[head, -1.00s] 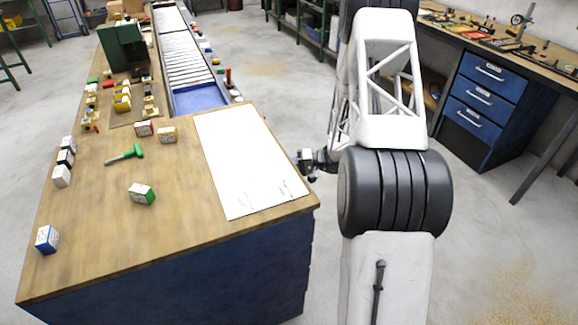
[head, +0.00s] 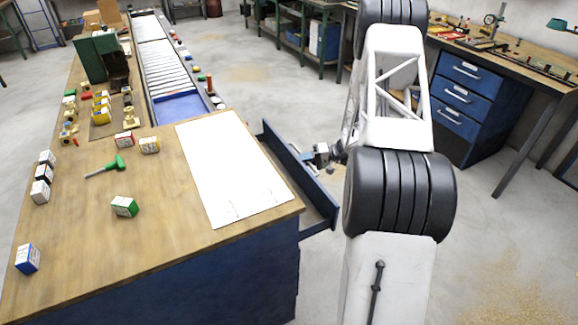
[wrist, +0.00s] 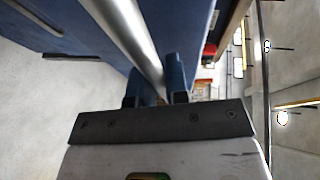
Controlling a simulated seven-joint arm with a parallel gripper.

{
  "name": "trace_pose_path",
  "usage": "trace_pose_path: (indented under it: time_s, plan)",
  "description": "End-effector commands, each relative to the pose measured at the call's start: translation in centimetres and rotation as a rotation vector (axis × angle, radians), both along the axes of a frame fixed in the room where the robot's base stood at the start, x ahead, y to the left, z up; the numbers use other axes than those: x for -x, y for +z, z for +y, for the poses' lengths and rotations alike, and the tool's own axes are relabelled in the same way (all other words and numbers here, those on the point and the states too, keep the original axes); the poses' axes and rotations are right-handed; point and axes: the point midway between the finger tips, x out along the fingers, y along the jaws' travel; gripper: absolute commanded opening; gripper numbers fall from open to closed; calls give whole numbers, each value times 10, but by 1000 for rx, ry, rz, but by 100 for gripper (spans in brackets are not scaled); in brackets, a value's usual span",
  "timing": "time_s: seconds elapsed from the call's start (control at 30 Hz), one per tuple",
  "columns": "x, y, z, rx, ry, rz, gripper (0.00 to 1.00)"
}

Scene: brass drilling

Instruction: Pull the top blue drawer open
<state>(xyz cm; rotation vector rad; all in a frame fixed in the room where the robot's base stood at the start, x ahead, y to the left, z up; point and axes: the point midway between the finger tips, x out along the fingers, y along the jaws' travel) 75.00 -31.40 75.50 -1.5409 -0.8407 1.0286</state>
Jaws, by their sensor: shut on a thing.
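The top blue drawer (head: 300,178) stands pulled out from the right side of the wood-topped bench, with its front panel apart from the bench. My gripper (head: 322,155) is at the outer face of that panel. In the wrist view my gripper (wrist: 157,88) has its two fingers on either side of the drawer's silver bar handle (wrist: 130,35), shut on it. In the head view the handle is too small to tell. The blue drawer front also shows in the wrist view (wrist: 185,25).
The bench top (head: 160,215) carries a white sheet (head: 235,170), a green-handled tool (head: 107,167) and several small boxes. A second bench with blue drawers (head: 458,95) stands at the right.

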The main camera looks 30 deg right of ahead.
Motion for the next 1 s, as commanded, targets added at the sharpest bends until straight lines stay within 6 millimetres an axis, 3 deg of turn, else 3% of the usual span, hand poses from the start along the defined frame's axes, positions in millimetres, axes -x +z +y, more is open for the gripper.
trace_pose_path:
  time_s: [0.03,0.2,0.5,0.7,1.0]
  plan:
    - [0,0,-17,2,-3,-2,0]
    - [0,0,-63,2,-2,-3,0]
    - [0,0,-126,1,-1,-1,0]
    - [-1,0,-144,1,-1,-2,0]
    - [-1,0,-149,1,0,-1,0]
